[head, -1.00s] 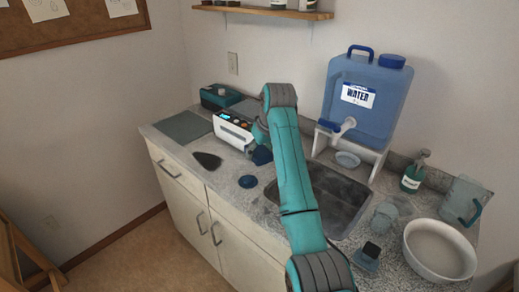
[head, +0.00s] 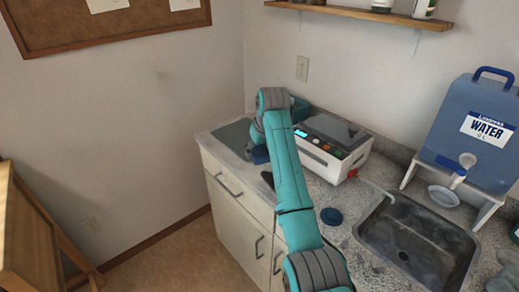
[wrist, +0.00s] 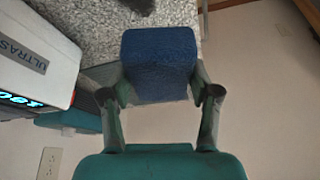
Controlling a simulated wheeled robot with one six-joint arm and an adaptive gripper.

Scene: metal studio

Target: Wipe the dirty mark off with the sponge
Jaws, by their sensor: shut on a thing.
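The blue sponge (wrist: 158,55) is between the two fingers of my gripper (wrist: 161,86), which is shut on it. In the head view the sponge (head: 260,155) shows as a small dark blue block beside my wrist, near the counter's left end. My arm hides part of it there. I cannot tell whether it touches the counter. A dark patch (head: 267,178) on the counter is mostly hidden behind my arm; its edge (wrist: 141,5) shows at the top of the wrist view. I cannot tell whether this is the dirty mark. A faint smudge (head: 164,76) shows on the left wall.
A white ultrasonic machine (head: 325,152) stands on the counter (head: 352,200) just right of my gripper. A grey mat (head: 233,137) lies at the left end. A blue disc (head: 331,216), the sink (head: 415,240) and a water tank (head: 480,130) are farther right.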

